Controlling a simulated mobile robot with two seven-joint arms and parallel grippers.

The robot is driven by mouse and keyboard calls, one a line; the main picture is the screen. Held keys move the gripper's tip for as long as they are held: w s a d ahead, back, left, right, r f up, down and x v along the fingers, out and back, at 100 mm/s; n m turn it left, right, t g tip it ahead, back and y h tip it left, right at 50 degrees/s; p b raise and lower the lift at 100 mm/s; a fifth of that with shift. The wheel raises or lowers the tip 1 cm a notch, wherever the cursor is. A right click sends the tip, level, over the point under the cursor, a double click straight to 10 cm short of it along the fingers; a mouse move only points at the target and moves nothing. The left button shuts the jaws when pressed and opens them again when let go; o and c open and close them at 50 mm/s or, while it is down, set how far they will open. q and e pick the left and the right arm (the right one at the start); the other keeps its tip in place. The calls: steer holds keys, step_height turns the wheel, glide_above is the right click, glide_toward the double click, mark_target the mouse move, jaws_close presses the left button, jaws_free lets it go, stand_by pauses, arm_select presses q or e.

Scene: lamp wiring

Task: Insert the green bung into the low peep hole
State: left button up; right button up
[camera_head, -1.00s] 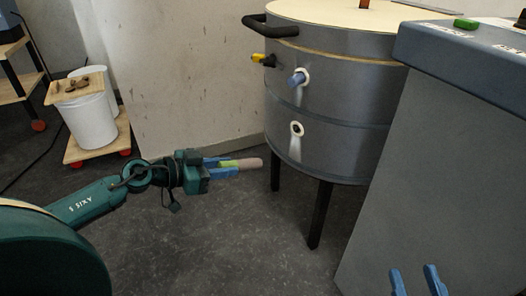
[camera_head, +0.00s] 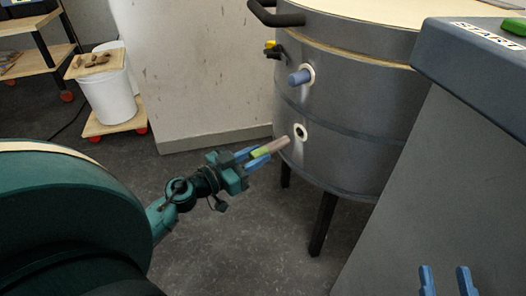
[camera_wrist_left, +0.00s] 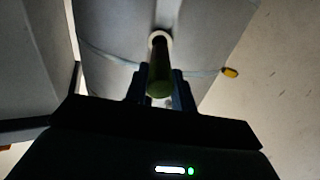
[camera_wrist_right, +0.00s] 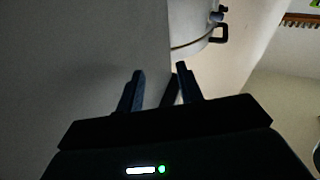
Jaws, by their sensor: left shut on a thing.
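The green bung (camera_head: 262,153) has a green butt and a tan, tapering front end. My left gripper (camera_head: 259,156) is shut on its green part, and the tan end points up and right at the kiln. The low peep hole (camera_head: 301,132) is a dark opening with a pale rim on the kiln wall. In the head view the bung's tip is just short of the rim, lower left of it. In the left wrist view the bung (camera_wrist_left: 160,82) overlaps the pale rim (camera_wrist_left: 160,35), so contact is unclear. My right gripper (camera_head: 446,280) is open and empty.
The grey kiln (camera_head: 350,115) stands on dark legs. A blue bung (camera_head: 299,77) sits in its upper peep hole, near a yellow-and-black fitting (camera_head: 272,48). A grey console (camera_head: 450,170) stands at right, close to my right gripper. A white bucket (camera_head: 110,95) is at left.

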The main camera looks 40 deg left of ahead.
mark_target(266, 150)
arm_select(q)
steer(key=shift+s, duration=0.15)
arm_select(e)
steer(key=shift+s, duration=0.15)
arm_select(q)
steer(key=shift+s+a, duration=0.1)
steer(key=shift+r, duration=0.1)
steer(key=shift+p+x, duration=0.8)
steer(key=shift+x, duration=0.2)
steer(key=shift+p+x, duration=0.4)
steer(key=shift+x, duration=0.65)
arm_select(e)
steer(key=shift+d+r+n, duration=0.1)
steer(key=shift+d+n, duration=0.1)
steer(key=shift+n, duration=0.1)
